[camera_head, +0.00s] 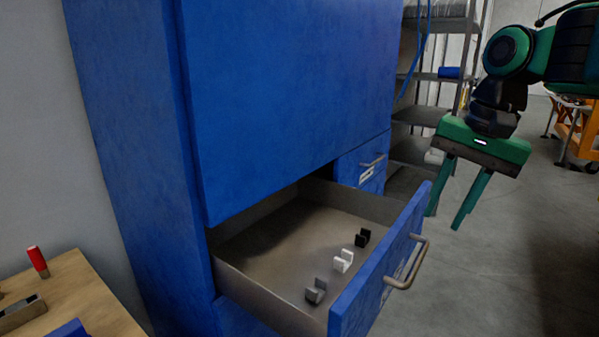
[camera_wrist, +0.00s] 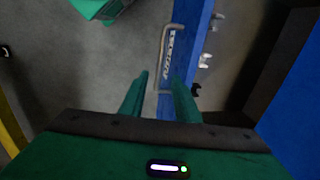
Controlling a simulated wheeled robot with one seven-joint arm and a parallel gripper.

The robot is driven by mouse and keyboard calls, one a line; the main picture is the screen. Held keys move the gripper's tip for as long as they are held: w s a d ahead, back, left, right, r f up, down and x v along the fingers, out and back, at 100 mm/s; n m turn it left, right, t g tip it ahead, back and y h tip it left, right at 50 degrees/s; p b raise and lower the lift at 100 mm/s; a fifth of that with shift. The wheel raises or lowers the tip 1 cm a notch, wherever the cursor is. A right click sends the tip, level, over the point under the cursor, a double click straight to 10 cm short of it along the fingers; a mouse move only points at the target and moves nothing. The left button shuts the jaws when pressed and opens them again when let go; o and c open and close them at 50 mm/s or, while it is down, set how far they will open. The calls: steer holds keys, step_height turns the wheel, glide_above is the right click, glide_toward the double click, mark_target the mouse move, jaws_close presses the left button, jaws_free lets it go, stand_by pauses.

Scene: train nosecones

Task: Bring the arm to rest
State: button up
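My gripper (camera_head: 454,198) hangs in the air to the right of the open drawer (camera_head: 372,276), its green fingers pointing down and apart. The fingers also show in the wrist view (camera_wrist: 160,92), with nothing between them that I can see held. The drawer's handle (camera_head: 409,264) is on its front panel, clear of my fingers in the head view.
The blue cabinet (camera_head: 290,90) stands behind the open drawer. A wooden table (camera_head: 85,295) is at the lower left with a red-handled item (camera_head: 38,261). A metal shelf (camera_head: 418,115) stands behind. Grey floor (camera_head: 490,290) is free to the right.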

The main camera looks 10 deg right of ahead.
steer(key=s+d+f+n, duration=0.1)
steer(key=s+d+f, duration=0.1)
steer(key=s+f, duration=0.2)
steer(key=s+d+f+n+g+h, duration=0.1)
steer(key=s+f, duration=0.3)
steer(key=f, duration=0.4)
steer(key=s+d+f+n, duration=0.1)
steer(key=s+d+f, duration=0.2)
steer(key=f, duration=0.3)
steer(key=shift+s+d+g, duration=0.3)
steer(key=shift+s+g, duration=0.1)
steer(key=shift+s, duration=0.45)
steer(key=shift+w+f+h, duration=0.2)
steer(key=shift+w+h, duration=0.1)
steer(key=shift+w, duration=0.35)
